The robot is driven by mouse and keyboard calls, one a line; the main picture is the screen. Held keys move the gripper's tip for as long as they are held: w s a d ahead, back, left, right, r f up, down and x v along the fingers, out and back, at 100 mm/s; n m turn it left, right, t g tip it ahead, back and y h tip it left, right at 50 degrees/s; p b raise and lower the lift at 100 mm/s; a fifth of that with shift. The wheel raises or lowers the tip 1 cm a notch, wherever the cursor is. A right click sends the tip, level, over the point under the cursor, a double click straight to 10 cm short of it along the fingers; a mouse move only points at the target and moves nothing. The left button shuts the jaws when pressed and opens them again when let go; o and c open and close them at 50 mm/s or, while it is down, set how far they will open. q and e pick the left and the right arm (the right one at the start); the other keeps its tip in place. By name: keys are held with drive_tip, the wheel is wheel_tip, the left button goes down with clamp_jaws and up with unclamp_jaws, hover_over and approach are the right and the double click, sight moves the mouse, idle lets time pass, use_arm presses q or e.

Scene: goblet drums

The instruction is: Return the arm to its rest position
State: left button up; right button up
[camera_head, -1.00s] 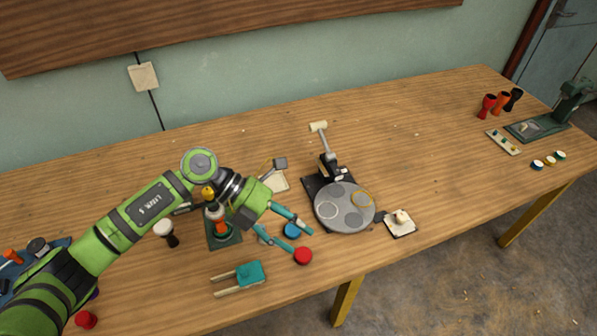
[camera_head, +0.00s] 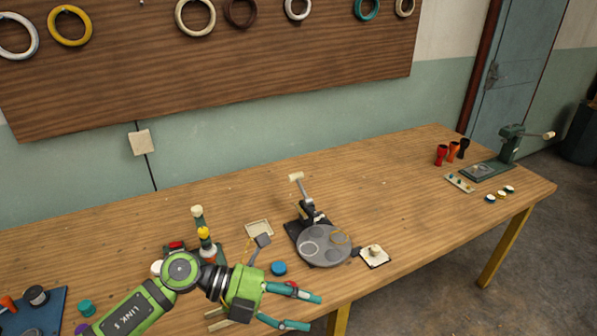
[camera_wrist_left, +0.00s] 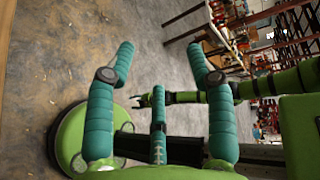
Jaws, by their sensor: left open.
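My left arm comes in from the lower left of the head view. Its green and teal gripper (camera_head: 309,312) is open and empty, with its fingers over the table's front edge and pointing right. A green and black arm, seemingly my right one, crosses that view behind the fingers. Its small gripper (camera_wrist_left: 139,100) is too small to read.
The wooden table (camera_head: 390,200) holds a round grey turntable (camera_head: 323,246), a blue cap (camera_head: 279,268) and a white pad (camera_head: 375,256) near the gripper. Red, orange and black goblets (camera_head: 453,151) and a green press (camera_head: 508,150) stand at the far right. The table's middle right is clear.

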use_arm(q)
drive_tip(key=w+d+r+n+t+h, duration=0.2)
drive_tip(key=w+r+n+t+h, duration=0.25)
drive_tip(key=r+n+t, duration=0.2)
drive_tip(key=w+a+r+n+t+y, duration=0.4)
drive_tip(key=a+n+t+y, duration=0.25)
drive_tip(key=n+t, duration=0.6)
drive_tip(key=s+a+f+n+g+y, duration=0.2)
drive_tip(key=a+f+n+y, duration=0.4)
drive_tip(key=a+f+n, duration=0.1)
drive_tip(key=s+a+f+n+g+y, duration=0.2)
drive_tip(key=a+f+n+y, duration=0.4)
drive_tip(key=f+n, duration=0.15)
drive_tip(key=s+a+f+n+g, duration=0.1)
drive_tip(key=s+f+n+g, duration=0.1)
drive_tip(key=s+f+g, duration=0.6)
drive_tip(key=s+a+f+n+g, duration=0.15)
drive_tip(key=s+f, duration=0.25)
drive_tip(key=s, duration=0.8)
wheel_tip(320, 180, down, 22)
drive_tip(key=s+g, duration=0.2)
drive_tip(key=s+a+f+g, duration=0.1)
drive_tip(key=s+a+f, duration=0.1)
drive_tip(key=s+f, duration=1.4)
drive_tip(key=shift+a+m+b, duration=0.3)
drive_tip(key=shift+m, duration=0.1)
use_arm(e)
drive_tip(key=w, duration=0.3)
drive_tip(key=shift+w+f, duration=0.2)
drive_tip(key=shift+f, duration=0.05)
